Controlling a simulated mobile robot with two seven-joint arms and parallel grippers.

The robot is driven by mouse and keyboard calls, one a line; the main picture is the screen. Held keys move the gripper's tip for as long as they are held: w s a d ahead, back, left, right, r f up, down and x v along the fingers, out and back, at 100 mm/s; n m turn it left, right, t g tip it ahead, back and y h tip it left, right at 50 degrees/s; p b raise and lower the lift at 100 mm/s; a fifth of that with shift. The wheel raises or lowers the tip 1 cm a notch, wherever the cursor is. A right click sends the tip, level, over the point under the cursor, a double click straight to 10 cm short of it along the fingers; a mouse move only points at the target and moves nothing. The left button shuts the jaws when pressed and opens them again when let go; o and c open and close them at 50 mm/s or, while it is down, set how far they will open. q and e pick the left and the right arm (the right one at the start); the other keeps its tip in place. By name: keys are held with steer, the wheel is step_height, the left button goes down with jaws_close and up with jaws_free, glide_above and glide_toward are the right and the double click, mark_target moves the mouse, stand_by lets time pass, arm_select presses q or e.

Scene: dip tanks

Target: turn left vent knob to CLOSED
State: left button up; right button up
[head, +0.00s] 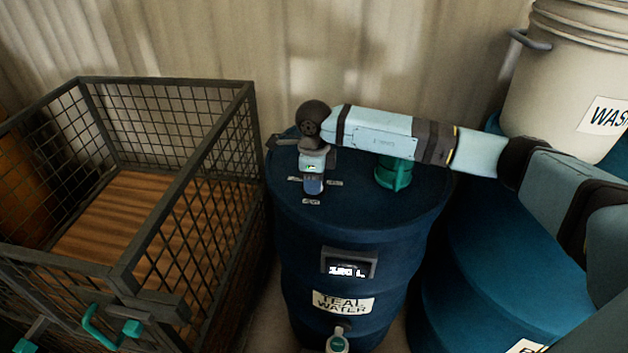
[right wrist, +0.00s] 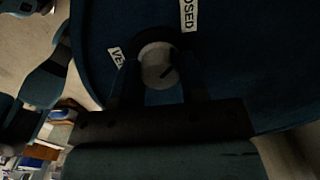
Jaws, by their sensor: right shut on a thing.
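My right gripper (head: 313,187) points down over the lid and is shut on the knob, one finger on each side. A label ending in "OSED" (right wrist: 189,14) lies above and right of the knob, and a partly covered "VE" label (right wrist: 115,54) lies at its left. In the head view the gripper hides the knob. My left gripper is out of view.
A green cap (head: 393,175) stands on the same lid, beneath my right forearm. A mesh-sided cart (head: 180,82) with a wooden floor stands close at the left. Another blue drum (head: 480,270) and a white bucket (head: 555,90) are at the right. A corrugated wall is behind.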

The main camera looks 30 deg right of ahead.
stand_by(0.3)
steer(key=o, duration=0.9)
steer(key=shift+r, duration=0.1)
step_height(320, 180, up, 14)
steer(key=shift+f, duration=0.15)
